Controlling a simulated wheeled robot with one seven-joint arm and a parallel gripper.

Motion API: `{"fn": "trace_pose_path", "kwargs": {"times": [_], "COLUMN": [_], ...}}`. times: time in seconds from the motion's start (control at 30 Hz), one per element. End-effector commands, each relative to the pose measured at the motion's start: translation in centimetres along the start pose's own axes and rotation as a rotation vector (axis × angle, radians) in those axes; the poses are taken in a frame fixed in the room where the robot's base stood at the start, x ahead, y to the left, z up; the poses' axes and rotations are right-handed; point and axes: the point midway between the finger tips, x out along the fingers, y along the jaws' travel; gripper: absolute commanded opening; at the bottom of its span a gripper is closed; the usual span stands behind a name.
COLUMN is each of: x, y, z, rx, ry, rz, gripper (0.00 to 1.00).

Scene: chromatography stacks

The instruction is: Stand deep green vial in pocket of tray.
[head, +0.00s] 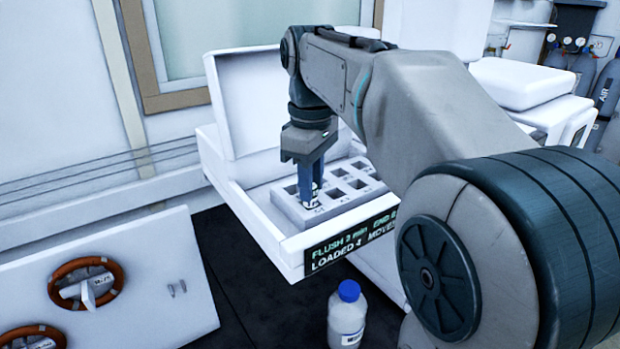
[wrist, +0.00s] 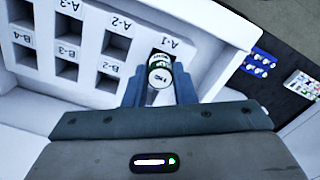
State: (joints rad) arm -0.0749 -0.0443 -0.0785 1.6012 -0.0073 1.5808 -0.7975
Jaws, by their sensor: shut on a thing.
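The vial (head: 311,196) is held upright between the fingers of my gripper (head: 312,186), at the near left corner of the grey pocketed tray (head: 287,207). In the wrist view the vial (wrist: 160,72) shows a dark green band and a white label, between the two blue fingers of my gripper (wrist: 160,88). It is at the pocket marked A-1 of the tray (wrist: 141,36). The fingers hide most of the vial and that pocket, so I cannot tell how deep its bottom is. The other visible pockets look empty.
The tray sits in a white instrument bay with a raised lid (head: 265,100) behind it. A display (head: 350,240) is on the bay's front edge. A blue-capped bottle (head: 347,318) stands in front. A white panel with orange rings (head: 150,285) is at left. Dark bench is clear between.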

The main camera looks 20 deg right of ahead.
Motion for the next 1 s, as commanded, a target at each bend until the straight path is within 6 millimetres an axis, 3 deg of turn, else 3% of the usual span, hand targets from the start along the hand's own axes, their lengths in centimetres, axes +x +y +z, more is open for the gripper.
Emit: {"fn": "trace_pose_path", "kwargs": {"times": [0.2,0.23,0.3,0.5,0.57,0.6,1.0], "x": [0.01,0.01,0.01,0.02,0.02,0.02,-0.62], "y": [0.01,0.01,0.01,0.01,0.01,0.01,0.02], "z": [0.0,0.0,0.0,0.0,0.01,0.0,0.0], "rx": [0.0,0.0,0.0,0.0,0.0,0.0,0.0], "ry": [0.0,0.0,0.0,0.0,0.0,0.0,0.0], "rz": [0.0,0.0,0.0,0.0,0.0,0.0,0.0], "gripper": [0.02,0.32,0.49,0.49,0.66,0.67,0.67]}}
